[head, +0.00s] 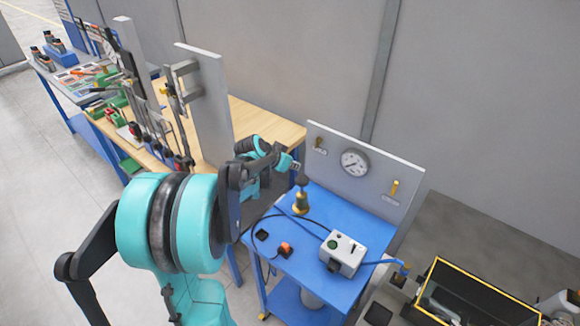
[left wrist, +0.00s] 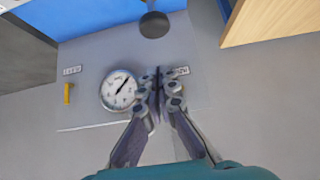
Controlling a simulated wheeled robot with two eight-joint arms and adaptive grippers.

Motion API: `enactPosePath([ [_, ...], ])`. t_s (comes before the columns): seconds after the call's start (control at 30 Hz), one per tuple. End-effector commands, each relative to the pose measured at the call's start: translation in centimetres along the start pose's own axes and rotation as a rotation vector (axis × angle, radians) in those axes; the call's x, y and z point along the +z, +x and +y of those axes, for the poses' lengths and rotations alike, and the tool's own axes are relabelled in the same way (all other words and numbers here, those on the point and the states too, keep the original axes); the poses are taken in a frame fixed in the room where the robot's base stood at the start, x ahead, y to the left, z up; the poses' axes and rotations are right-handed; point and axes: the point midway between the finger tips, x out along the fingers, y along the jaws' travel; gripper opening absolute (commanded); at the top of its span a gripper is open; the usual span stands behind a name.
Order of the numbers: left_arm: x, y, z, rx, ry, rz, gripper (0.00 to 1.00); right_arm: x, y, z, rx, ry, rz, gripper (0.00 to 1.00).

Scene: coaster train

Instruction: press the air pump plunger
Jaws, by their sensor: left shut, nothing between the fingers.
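In the left wrist view, which looks upside down, the dark knob (left wrist: 154,25) shows near the top edge, apart from the fingertips. My left gripper (head: 296,165) is shut and empty, a little above and beside the knob in the head view. Its closed fingertips also show in the left wrist view (left wrist: 159,78), in front of the panel. My right gripper is not in view.
A grey panel (head: 336,174) with a pressure gauge (head: 355,163) and yellow valve handles (head: 395,187) rises behind the blue cart (head: 293,263). A grey box (head: 342,253) and hoses lie on the cart. A wooden workbench (head: 262,120) with tools stands left; a yellow-edged black bin (head: 475,295) stands right.

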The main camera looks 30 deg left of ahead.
Motion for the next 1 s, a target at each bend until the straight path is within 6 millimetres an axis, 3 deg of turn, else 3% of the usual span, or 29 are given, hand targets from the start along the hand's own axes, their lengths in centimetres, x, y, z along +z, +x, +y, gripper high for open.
enactPosePath([
  [0.2,0.1,4.9,0.0,0.0,0.001,0.0,0.0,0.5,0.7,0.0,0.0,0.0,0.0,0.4],
  [0.4,2.0,7.0,0.0,-0.001,-0.001,0.0,0.0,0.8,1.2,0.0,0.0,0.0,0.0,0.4],
  [1.0,3.0,7.9,0.0,0.0,-0.001,0.0,0.0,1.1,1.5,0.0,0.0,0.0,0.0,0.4],
])
